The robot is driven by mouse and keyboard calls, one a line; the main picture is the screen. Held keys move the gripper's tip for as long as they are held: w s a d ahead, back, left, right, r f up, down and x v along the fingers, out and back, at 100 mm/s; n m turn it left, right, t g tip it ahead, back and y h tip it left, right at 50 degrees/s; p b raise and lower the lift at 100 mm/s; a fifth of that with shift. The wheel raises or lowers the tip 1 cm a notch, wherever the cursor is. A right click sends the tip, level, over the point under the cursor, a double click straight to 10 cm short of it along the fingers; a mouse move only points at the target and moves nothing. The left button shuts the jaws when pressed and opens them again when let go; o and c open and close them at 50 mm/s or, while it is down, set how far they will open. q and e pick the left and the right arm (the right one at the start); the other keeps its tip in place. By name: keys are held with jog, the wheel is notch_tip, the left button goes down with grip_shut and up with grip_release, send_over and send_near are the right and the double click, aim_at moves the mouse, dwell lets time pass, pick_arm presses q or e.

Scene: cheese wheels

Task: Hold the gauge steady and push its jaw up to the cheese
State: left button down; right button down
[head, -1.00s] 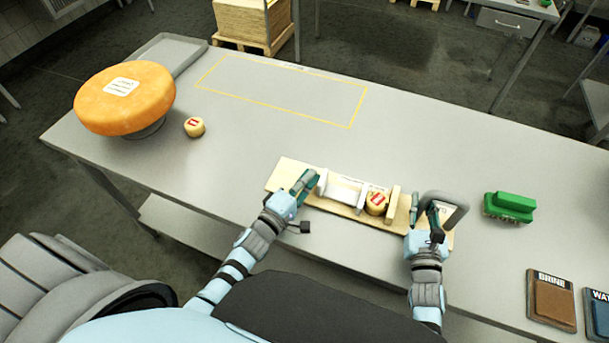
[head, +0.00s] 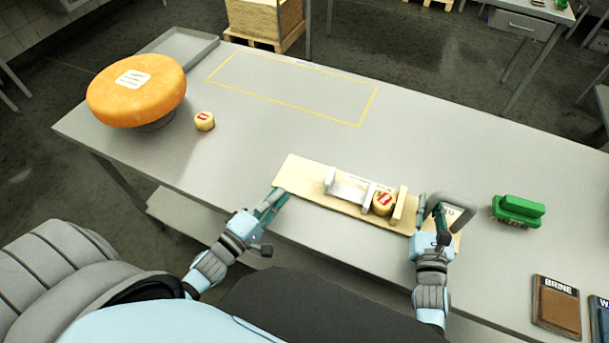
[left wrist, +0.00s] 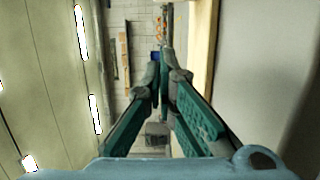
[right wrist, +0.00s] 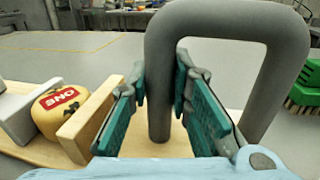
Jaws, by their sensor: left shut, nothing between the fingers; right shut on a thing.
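The gauge is a pale wooden board (head: 308,186) with a grey-white sliding jaw (head: 347,187), a fixed wooden block (head: 398,206) and a grey arched handle (head: 462,213) at its right end. A small cheese (head: 382,203) with a red label sits between jaw and block; the jaw looks against or very near it. My right gripper (head: 429,205) is shut on the handle's upright, which also shows in the right wrist view (right wrist: 159,100). My left gripper (head: 276,198) is shut and empty by the board's left front corner, apart from the jaw.
A large orange cheese wheel (head: 137,90) and another small cheese (head: 204,121) are at the left. A grey tray (head: 180,46) lies behind. A green brush (head: 518,210) and a brown BRINE pad (head: 556,306) are at the right. The table's middle is clear.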

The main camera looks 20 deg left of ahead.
jog(key=c, duration=1.4)
grip_release()
jog(key=shift+w, duration=0.1)
jog(key=o, duration=0.6)
